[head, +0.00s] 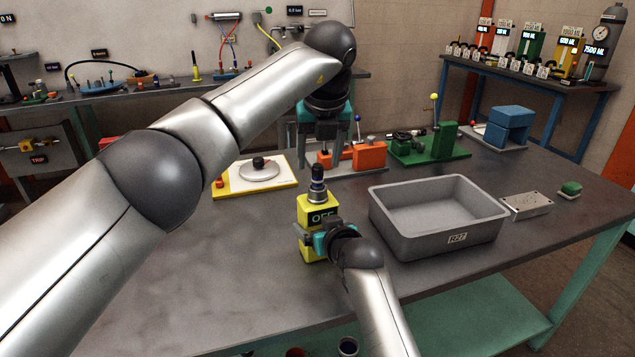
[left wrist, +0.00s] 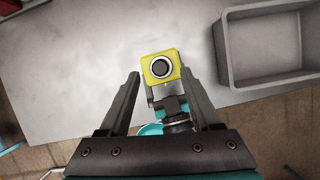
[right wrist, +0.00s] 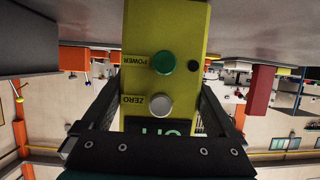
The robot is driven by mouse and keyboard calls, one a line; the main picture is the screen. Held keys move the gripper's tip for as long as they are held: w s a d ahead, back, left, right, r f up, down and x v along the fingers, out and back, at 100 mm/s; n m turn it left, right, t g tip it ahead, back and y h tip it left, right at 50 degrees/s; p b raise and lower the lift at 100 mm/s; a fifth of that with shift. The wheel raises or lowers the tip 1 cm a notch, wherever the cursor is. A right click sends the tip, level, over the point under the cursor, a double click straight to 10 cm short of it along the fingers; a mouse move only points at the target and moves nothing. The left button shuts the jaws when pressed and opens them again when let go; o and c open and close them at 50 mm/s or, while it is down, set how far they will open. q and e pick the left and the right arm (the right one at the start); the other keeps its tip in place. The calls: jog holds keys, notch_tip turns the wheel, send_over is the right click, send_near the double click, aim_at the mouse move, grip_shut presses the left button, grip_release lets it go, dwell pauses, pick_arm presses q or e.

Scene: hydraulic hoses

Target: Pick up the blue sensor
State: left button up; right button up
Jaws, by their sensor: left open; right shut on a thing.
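The blue sensor (head: 317,182) is a short, dark upright cylinder with a blue band, on top of a yellow box (head: 318,208) whose display reads OFF. My left gripper (head: 333,165) is open and empty, pointing down above the sensor. In its wrist view the box lies just beyond the fingertips.
A grey bin (head: 440,243) stands right of the box. A white-and-yellow plate (head: 254,176) with a dial, an orange fixture (head: 369,156) and a green fixture (head: 443,143) stand behind. A metal block (head: 526,206) lies further right. The table's left front is clear.

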aim_at(318, 167)
pick_arm(q)
jog(key=x, duration=0.3)
jog(key=shift+f, duration=0.2)
jog(key=shift+c, duration=0.2)
grip_shut()
